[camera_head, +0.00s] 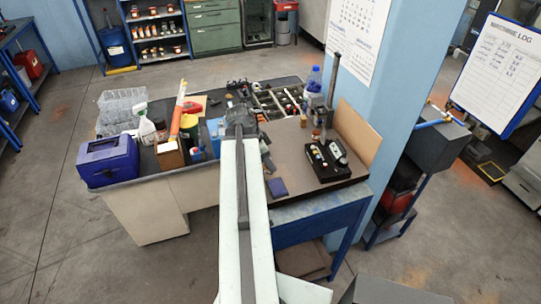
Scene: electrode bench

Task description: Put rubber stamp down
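My arm reaches up the middle of the picture over the bench, and my gripper (239,108) is at its far end, above the back part of the bench. I see it from behind, small and dark, and its fingers are hidden, so I cannot tell whether it is open or holds something. I cannot make out the rubber stamp for certain. A small brown upright item (303,121) stands on the brown work surface (305,150) to the right of my gripper; it is too small to identify. A flat dark blue pad (277,187) lies near the front edge.
A black instrument with a tall post (328,162) stands on the right. A compartment tray (278,103) and a blue-capped bottle (314,79) are behind. Bare surface shows around the blue pad.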

